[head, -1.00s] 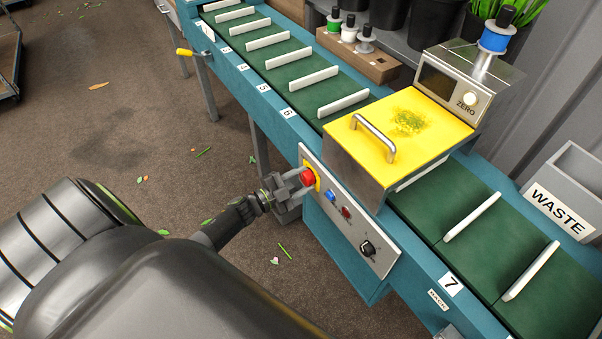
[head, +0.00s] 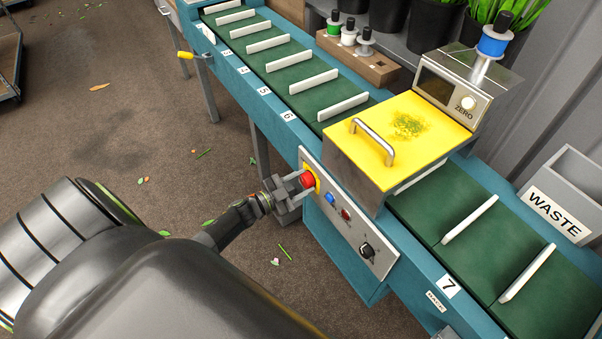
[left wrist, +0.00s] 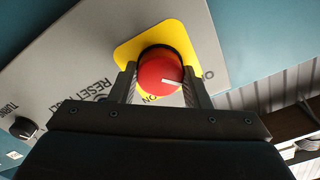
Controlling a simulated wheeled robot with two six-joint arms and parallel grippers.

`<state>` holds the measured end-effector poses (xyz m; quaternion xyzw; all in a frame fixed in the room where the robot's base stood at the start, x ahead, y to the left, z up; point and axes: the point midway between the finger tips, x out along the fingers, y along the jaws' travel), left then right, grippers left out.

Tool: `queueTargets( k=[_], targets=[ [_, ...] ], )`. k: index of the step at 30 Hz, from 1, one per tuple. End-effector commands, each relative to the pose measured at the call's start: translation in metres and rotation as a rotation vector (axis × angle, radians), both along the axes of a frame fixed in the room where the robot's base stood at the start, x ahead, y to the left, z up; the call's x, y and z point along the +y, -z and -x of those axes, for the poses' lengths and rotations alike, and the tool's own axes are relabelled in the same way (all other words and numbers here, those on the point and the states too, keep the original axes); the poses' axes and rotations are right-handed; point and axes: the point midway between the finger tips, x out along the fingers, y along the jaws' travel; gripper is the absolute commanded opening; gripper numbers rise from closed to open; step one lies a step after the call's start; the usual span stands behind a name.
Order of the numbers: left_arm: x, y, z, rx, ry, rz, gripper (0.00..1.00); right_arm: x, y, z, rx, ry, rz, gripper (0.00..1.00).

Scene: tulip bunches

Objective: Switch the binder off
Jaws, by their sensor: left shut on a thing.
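The binder's control panel (head: 338,215) is on the blue side of the conveyor, below a yellow-topped box (head: 405,125) with a metal handle. At its upper left is a round red button (head: 308,179) on a yellow plate. My left gripper (head: 298,184) reaches it from the left. In the left wrist view its two fingers lie either side of the red button (left wrist: 160,74), shut on it. The panel also has a blue button (head: 329,197), a small dark red one (head: 346,214) and a black knob (head: 367,249). My right gripper is out of view.
The green belt (head: 430,222) with white dividers runs past the panel. A display unit with a ZERO button (head: 468,103) stands behind the yellow lid. A waste bin (head: 556,205) is at the right. The floor left of the panel is open, with scattered leaves.

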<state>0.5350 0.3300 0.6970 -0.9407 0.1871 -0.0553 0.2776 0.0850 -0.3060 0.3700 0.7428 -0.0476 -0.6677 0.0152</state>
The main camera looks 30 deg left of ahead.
Motion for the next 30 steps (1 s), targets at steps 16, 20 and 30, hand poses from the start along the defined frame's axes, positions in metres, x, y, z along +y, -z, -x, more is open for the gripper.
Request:
queueTargets(
  k=[16, 20, 30],
  targets=[
    [0.000, 0.000, 0.000, 0.001, -0.001, 0.001, 0.65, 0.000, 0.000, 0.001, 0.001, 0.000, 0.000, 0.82],
    [0.001, 0.000, 0.003, 0.001, -0.001, 0.000, 0.65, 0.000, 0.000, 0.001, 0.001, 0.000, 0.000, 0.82],
    [0.025, 0.002, 0.060, 0.005, 0.000, -0.003, 0.65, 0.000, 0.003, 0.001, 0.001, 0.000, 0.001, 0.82]
  ],
)
